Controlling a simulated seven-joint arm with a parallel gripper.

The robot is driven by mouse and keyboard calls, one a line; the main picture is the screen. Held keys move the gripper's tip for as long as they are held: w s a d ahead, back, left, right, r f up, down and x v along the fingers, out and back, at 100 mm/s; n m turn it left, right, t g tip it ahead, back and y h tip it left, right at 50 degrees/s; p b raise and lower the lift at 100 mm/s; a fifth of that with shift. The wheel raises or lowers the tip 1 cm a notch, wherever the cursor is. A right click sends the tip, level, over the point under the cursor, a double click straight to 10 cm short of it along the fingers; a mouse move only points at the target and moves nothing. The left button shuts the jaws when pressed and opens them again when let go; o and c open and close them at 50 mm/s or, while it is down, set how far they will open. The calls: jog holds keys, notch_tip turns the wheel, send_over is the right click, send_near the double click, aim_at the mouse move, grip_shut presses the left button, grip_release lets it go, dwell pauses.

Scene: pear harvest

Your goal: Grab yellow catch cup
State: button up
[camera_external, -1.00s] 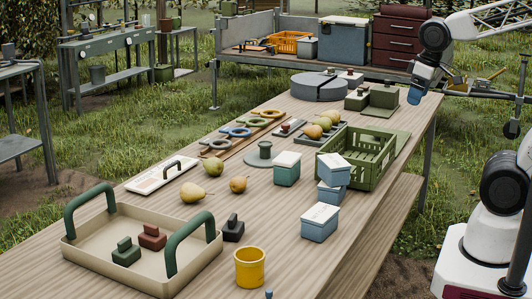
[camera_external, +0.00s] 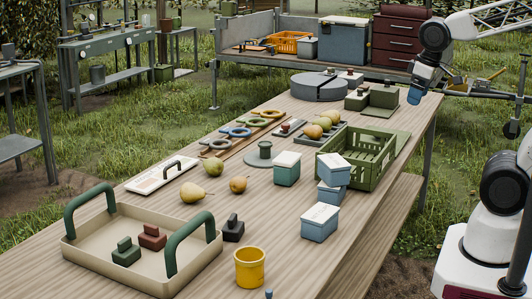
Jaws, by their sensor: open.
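The yellow catch cup (camera_external: 249,270) stands upright and open-topped on the wooden table near its front edge, just right of the beige tray. Nothing touches it.
The beige tray (camera_external: 100,262) with green handles holds a green and a red block. A dark block (camera_external: 233,229) stands behind the cup. Pears (camera_external: 191,192), lidded boxes (camera_external: 319,222) and a green crate (camera_external: 383,165) stand farther back. A small blue-tipped item (camera_external: 268,293) is in front.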

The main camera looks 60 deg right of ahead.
jog(key=shift+o, duration=0.2)
dwell(0.6)
jog(key=w+a+f+m+g+y, duration=0.1)
jog(key=w+a+f+m+y, duration=0.3)
jog(key=a, duration=0.6)
jog(key=w+a+f+m+g+y, duration=0.2)
jog(key=w+a+f+y, duration=0.1)
jog(key=w+a, duration=0.5)
jog(key=w+a+f+m+g+y, duration=0.1)
jog(key=w+a+f+m+y, duration=0.25)
jog(key=a, duration=0.75)
jog(key=m+t+y, duration=0.2)
jog(key=m+y, duration=0.1)
jog(key=m, duration=0.6)
send_near(243, 266)
jog(key=shift+s+d, duration=0.1)
jog(key=shift+d, duration=0.4)
jog(key=shift+x, duration=1.3)
jog(key=shift+x, duration=2.6)
